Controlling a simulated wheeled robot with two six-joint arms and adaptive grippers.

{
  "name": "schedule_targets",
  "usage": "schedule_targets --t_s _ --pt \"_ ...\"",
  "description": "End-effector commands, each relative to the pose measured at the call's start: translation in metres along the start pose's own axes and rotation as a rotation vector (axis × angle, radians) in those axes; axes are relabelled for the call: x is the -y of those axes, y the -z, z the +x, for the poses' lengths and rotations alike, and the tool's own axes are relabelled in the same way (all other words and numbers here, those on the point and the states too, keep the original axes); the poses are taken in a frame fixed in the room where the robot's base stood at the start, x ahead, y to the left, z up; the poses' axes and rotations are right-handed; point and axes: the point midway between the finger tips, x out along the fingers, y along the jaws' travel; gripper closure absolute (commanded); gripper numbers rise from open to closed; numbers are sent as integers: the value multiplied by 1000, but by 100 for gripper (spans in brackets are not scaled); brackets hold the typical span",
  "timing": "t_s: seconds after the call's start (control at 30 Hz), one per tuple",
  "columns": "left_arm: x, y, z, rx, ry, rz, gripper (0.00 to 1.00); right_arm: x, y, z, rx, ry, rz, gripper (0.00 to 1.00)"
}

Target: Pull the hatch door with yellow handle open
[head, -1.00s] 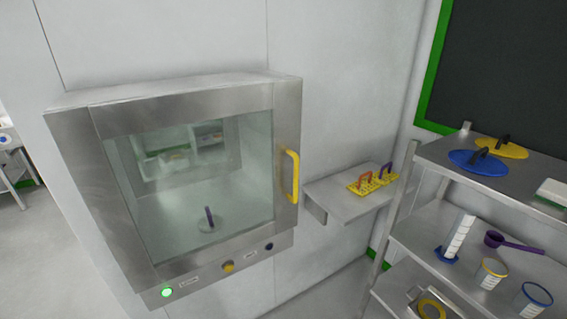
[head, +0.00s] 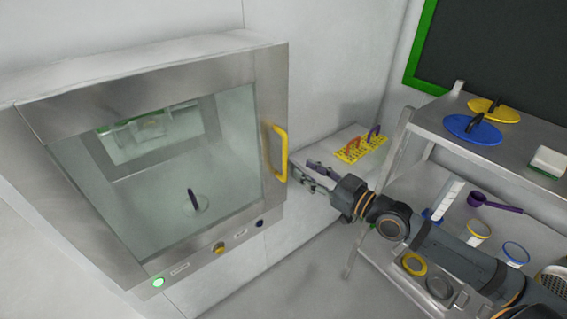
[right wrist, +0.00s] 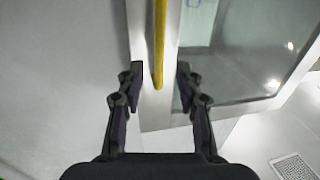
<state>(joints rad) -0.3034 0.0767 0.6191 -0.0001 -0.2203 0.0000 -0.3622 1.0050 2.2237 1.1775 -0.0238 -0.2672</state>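The hatch door (head: 262,110) is a steel-framed glass door on a wall box, and it looks shut. Its yellow handle (head: 280,154) stands upright on the door's right edge. My right gripper (head: 312,177) is just to the right of the handle's lower end in the head view. In the right wrist view the right gripper (right wrist: 158,85) is open, with the yellow handle (right wrist: 159,45) showing ahead between its fingers. The fingers do not visibly touch the handle. My left gripper is not in view.
A small wall shelf (head: 335,139) with a yellow rack (head: 357,150) is behind my right gripper. A steel shelf unit (head: 425,120) with lids, cups and a purple scoop (head: 490,203) stands at right, with my right arm in front. Buttons, including a lit green one (head: 158,282), sit below the door.

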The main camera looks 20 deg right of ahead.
Motion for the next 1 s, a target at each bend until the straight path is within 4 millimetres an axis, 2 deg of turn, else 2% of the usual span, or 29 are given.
schedule_targets --t_s 0.03,0.23,0.63,1.0 --pt "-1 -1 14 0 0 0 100 -1 -4 7 -12 -3 4 64" --pt "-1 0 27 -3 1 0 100 0 -2 31 -12 0 5 64" --pt "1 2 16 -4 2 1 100 -1 1 74 -3 -3 4 64" --pt "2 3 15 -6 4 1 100 0 -1 82 1 0 -1 64"
